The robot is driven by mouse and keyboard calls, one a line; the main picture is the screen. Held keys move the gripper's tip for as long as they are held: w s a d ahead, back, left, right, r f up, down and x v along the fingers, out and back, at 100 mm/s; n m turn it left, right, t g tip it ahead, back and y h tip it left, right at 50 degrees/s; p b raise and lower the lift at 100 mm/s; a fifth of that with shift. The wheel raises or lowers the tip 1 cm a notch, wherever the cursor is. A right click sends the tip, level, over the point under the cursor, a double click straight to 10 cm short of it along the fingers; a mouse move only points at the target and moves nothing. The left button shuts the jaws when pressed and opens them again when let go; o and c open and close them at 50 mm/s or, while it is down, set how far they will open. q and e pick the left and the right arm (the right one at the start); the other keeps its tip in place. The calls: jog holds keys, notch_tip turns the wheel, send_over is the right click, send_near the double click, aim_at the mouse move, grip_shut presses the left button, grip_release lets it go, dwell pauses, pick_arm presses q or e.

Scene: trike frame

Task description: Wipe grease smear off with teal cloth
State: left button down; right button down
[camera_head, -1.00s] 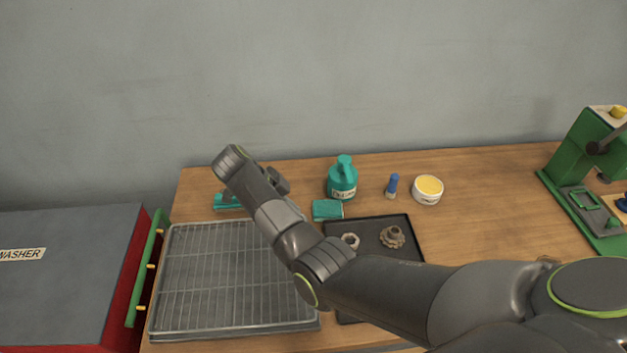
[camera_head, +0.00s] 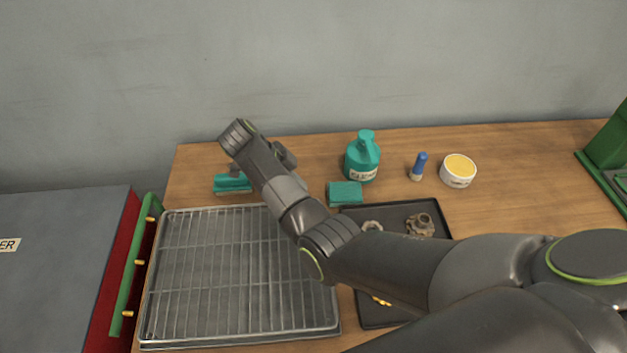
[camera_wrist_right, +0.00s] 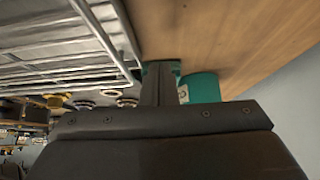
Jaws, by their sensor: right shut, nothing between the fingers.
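A folded teal piece like a cloth (camera_head: 345,194) lies on the table behind the dark tray. A second, flatter teal piece (camera_head: 232,183) lies behind the wire rack; I cannot tell for sure which is the cloth. My right gripper (camera_head: 236,169) points down at this left piece, its tips mostly hidden by my wrist. It is shut and empty. In the right wrist view the shut fingers (camera_wrist_right: 160,82) cover part of a teal piece (camera_wrist_right: 148,68); contact cannot be told. No grease smear can be made out. My left gripper is not in view.
A wire rack (camera_head: 235,270) fills the front left. A teal bottle (camera_head: 362,158), a blue-capped tube (camera_head: 419,166) and a yellow-topped tub (camera_head: 458,171) stand at the back. A dark tray (camera_head: 441,222) holds metal parts.

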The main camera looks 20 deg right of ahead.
aim_at(348, 191)
jog(key=s+d, duration=0.1)
jog(key=d, duration=0.2)
jog(key=s+d+p, duration=0.1)
jog(key=d, duration=0.3)
jog(key=s+d, duration=0.1)
jog(key=d, duration=0.2)
jog(key=shift+d+f+p, duration=0.25)
jog(key=shift+f+p, duration=0.05)
jog(key=shift+f, duration=0.3)
jog(key=shift+s+a, duration=0.1)
jog(key=shift+s, duration=0.05)
jog(key=shift+f, duration=0.15)
jog(key=shift+a, duration=0.1)
